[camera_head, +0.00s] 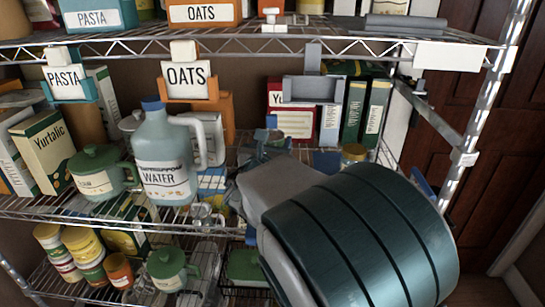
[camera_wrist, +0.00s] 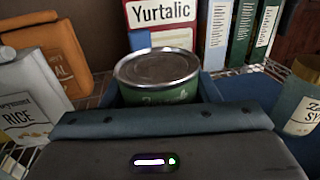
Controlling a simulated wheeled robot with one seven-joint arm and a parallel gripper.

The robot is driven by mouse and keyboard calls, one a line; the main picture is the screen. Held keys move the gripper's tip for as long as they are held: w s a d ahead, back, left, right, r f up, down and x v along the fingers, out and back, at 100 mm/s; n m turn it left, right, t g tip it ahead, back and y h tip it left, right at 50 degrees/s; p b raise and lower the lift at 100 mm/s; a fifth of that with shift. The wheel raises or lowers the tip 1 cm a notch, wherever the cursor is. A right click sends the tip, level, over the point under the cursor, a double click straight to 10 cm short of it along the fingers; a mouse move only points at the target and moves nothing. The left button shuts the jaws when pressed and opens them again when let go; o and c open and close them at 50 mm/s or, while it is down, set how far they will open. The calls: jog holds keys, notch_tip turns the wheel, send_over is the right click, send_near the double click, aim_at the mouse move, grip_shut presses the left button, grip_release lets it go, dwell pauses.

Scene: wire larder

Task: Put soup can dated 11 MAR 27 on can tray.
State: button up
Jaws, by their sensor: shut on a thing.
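A soup can (camera_wrist: 157,78) with a silver lid and a green label stands upright just ahead of my gripper (camera_wrist: 158,100) in the wrist view. The date on the can does not show. Blue surfaces (camera_wrist: 250,88) lie beside and behind the can, probably the can tray; I cannot tell whether the can touches it.
A rice box (camera_wrist: 25,105) and orange packet (camera_wrist: 52,55) stand left; a Yurtalic box (camera_wrist: 160,22) and books (camera_wrist: 243,30) stand behind. A gold-lidded jar (camera_wrist: 302,95) is close on the right. A water jug (camera_head: 165,160) and green pot (camera_head: 98,172) share the wire shelf.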

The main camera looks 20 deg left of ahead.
jog(key=shift+a+f, duration=0.3)
jog(key=shift+f, duration=1.85)
jog(key=shift+b, duration=0.3)
jog(key=shift+f, duration=0.2)
jog(key=o, duration=1.2)
jog(key=shift+r, duration=0.3)
jog(key=s, duration=1.2)
jog(key=shift+d+f, duration=0.15)
jog(key=shift+d, duration=0.1)
